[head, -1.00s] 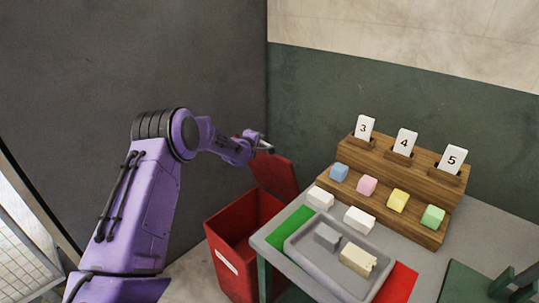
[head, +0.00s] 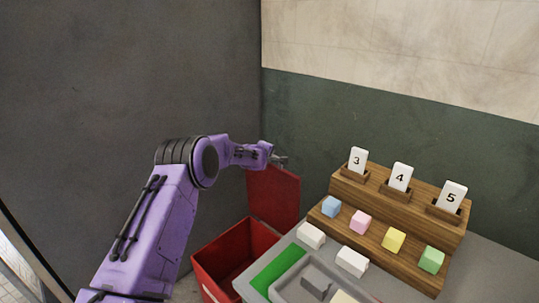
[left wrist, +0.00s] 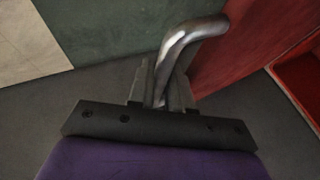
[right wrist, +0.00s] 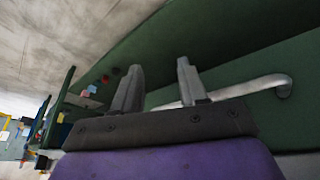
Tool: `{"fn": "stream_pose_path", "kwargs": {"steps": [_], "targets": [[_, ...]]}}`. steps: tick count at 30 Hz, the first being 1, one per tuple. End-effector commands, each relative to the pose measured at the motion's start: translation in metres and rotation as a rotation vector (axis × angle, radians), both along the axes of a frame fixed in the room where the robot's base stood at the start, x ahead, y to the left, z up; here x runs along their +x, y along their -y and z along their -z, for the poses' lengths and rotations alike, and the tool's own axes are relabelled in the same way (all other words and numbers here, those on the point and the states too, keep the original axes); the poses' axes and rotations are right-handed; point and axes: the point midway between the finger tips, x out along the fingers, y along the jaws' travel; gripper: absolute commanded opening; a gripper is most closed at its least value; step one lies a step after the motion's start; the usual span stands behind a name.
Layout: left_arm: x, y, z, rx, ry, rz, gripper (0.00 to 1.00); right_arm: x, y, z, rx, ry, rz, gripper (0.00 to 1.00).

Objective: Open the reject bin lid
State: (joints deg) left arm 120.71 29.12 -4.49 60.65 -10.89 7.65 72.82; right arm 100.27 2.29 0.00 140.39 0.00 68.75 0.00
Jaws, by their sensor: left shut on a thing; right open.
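The red reject bin (head: 207,262) stands on the floor left of the table, with its top open and its inside showing. Its red lid (head: 272,195) stands raised, close to upright, at the bin's back edge; the lid also fills the upper right of the left wrist view (left wrist: 245,50). My left gripper (head: 277,160) is at the lid's top edge. In the left wrist view its fingers (left wrist: 162,88) are shut on the lid's bent metal handle (left wrist: 190,35). My right gripper (right wrist: 157,85) is open and empty, in front of a dark green surface with a metal bar.
Right of the bin, the grey table holds a grey tray (head: 285,292), a green mat (head: 277,270), white blocks and a wooden stepped rack (head: 385,225) with coloured blocks and number cards. Grey and green walls stand close behind the lid.

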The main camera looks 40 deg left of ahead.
Motion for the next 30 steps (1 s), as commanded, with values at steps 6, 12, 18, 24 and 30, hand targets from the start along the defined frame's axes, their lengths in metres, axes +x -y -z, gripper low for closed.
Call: {"fn": "stream_pose_path", "kwargs": {"steps": [6,12,18,24,30], "targets": [[-0.002,0.000,0.003,-0.002,-0.005,0.000,0.40,0.000,0.000,0.000,0.000,0.000,0.000,0.43],[-0.001,0.000,0.002,-0.002,-0.004,0.000,0.40,0.000,0.000,0.000,0.000,0.000,0.000,0.43],[-0.010,0.006,-0.004,-0.001,-0.003,0.004,0.40,0.000,0.000,0.004,0.000,0.000,0.000,0.43],[-0.043,0.020,-0.021,-0.002,0.001,0.005,0.40,0.000,0.000,0.016,0.000,0.000,0.000,0.43],[-0.075,0.032,-0.039,-0.001,0.001,0.003,0.40,0.000,0.000,0.025,0.000,0.000,0.000,0.43]]}}
